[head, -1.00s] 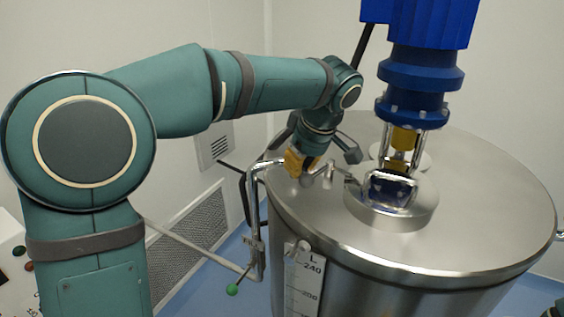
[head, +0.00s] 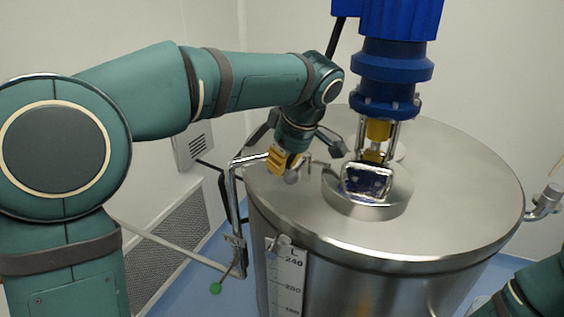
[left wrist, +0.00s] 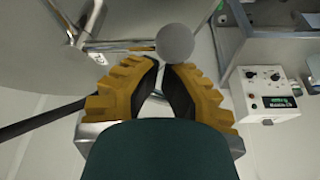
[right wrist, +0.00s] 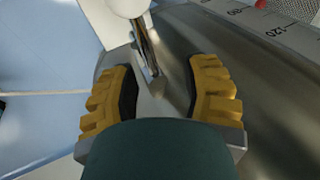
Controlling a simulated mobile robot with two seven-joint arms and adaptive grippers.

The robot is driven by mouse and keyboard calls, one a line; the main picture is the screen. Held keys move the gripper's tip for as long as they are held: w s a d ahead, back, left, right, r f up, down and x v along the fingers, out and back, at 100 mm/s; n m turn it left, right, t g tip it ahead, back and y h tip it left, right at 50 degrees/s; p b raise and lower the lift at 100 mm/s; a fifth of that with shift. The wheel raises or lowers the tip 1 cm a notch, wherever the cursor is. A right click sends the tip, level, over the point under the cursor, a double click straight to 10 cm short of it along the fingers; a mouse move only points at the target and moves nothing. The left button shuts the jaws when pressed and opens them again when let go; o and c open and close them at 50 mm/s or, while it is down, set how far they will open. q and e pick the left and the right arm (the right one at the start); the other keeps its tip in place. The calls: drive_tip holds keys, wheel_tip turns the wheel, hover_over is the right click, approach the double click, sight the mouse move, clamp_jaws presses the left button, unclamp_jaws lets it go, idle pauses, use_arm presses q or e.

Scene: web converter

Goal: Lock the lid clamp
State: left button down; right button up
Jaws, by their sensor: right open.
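A lever with a grey ball knob (head: 292,177) is at the left edge of the steel tank lid (head: 440,190) in the head view. I cannot tell surely whether it is the lid clamp. My left gripper (head: 283,163) is right above the knob, pointing down. In the left wrist view its yellow fingers (left wrist: 164,66) are nearly together, with the grey ball (left wrist: 175,42) just past the tips, not clearly between them. My right gripper (right wrist: 162,85) is open. A thin metal bar (right wrist: 152,55) reaches between its fingers without visible grip. The right gripper is outside the head view.
A blue motor column (head: 390,75) rises over a raised port (head: 365,205) on the lid. A bent pipe (head: 233,205) runs down the tank's left side, near a scale (head: 287,275). A pipe fitting (head: 545,202) sticks out at right. A control box (left wrist: 268,93) shows in the left wrist view.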

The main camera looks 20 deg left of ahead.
use_arm(q)
drive_tip(key=shift+a, duration=0.1)
drive_tip(key=shift+w+a+r, duration=0.1)
drive_tip(key=shift+w+a, duration=0.05)
drive_tip(key=shift+a, duration=0.15)
use_arm(e)
drive_tip(key=shift+r, duration=0.15)
use_arm(q)
drive_tip(key=a, duration=0.1)
drive_tip(key=w+a+p, duration=0.1)
drive_tip(key=shift+a+r, duration=0.35)
use_arm(e)
drive_tip(key=shift+d+r, duration=0.15)
drive_tip(key=shift+r, duration=0.3)
drive_tip(key=shift+w+r+p, duration=0.1)
drive_tip(key=shift+r+p, duration=0.2)
drive_tip(key=shift+p, duration=0.05)
use_arm(q)
drive_tip(key=v, duration=1)
drive_tip(key=shift+f, duration=0.15)
